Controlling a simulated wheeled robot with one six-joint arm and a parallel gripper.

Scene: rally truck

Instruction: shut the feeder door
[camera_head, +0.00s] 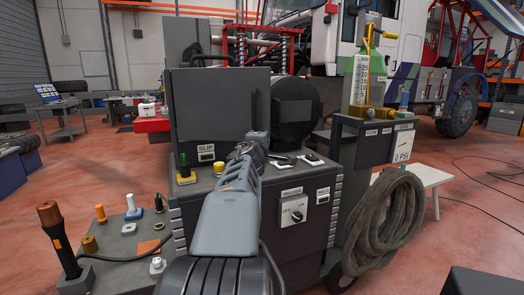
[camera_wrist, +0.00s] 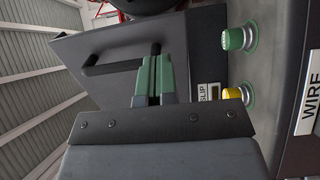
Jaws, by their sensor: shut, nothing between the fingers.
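The feeder door (camera_head: 215,105) is a dark grey flat panel on the front of the machine, above the SLIP label. In the wrist view the door (camera_wrist: 115,45) stands at a slant, with a black bar handle (camera_wrist: 112,68) on it. I cannot tell how wide its gap is. My gripper (camera_head: 258,140) is at the door's lower right in the head view. In the wrist view its green fingers (camera_wrist: 153,65) are together and empty, close to the handle's end; I cannot tell if they touch it. The hinge is not clear.
A black drum (camera_head: 293,100) is right of the door. A yellow knob (camera_head: 218,168) and a control panel (camera_head: 292,210) are below. A green gas cylinder (camera_head: 363,80) and coiled hose (camera_head: 385,220) are to the right. A torch (camera_head: 55,235) stands at lower left.

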